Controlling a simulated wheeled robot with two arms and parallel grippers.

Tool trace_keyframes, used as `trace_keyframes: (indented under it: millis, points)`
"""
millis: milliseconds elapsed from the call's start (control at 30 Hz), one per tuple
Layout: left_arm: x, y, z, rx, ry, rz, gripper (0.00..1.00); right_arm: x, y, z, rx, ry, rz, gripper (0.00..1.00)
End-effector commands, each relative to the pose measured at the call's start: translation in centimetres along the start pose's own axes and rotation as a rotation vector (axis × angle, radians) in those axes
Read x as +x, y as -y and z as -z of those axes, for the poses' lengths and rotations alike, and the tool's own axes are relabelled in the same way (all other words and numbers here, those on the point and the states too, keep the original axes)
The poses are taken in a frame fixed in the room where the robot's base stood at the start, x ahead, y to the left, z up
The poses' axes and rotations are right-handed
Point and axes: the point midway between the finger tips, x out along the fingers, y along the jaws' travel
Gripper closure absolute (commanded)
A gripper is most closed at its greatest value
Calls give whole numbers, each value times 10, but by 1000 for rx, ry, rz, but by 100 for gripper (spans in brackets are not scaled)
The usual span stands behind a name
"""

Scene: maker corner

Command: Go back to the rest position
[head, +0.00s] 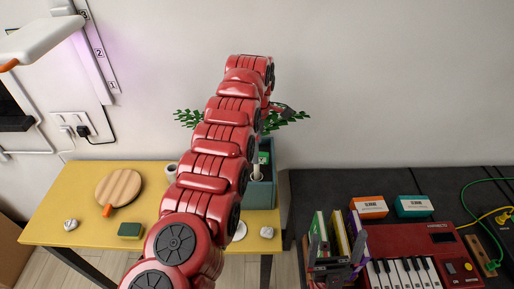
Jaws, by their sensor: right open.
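My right gripper (336,242) is low at the right of centre in the head view, in front of several upright books (338,228). Its two dark fingers stand apart, and I see nothing held between them. My other arm, red and segmented, rises from the lower left across the middle of the picture. A small dark part at its far end, probably my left gripper (285,111), shows in front of the plant's leaves. Its jaws are too small and dark to read.
A yellow table (65,205) at left bears a round wooden board (118,187) and a green sponge (130,230). A teal planter (262,190) is partly hidden by my arm. On the dark table are a red keyboard (425,240), an orange box (369,207) and a teal box (414,206).

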Motion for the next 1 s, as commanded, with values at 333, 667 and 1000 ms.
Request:
trace_keyframes:
  millis: [333, 667, 1000]
  points:
    - [-14, 0, 0, 0, 0, 0, 1, 7, 0, 1, 0, 0, 0, 0]
    - [-14, 0, 0, 0, 0, 0, 1, 8, 0, 1, 0, 0, 0, 0]
    - [-72, 0, 0, 0, 0, 0, 1, 65, -3, 11, 0, 0, 0, 0]
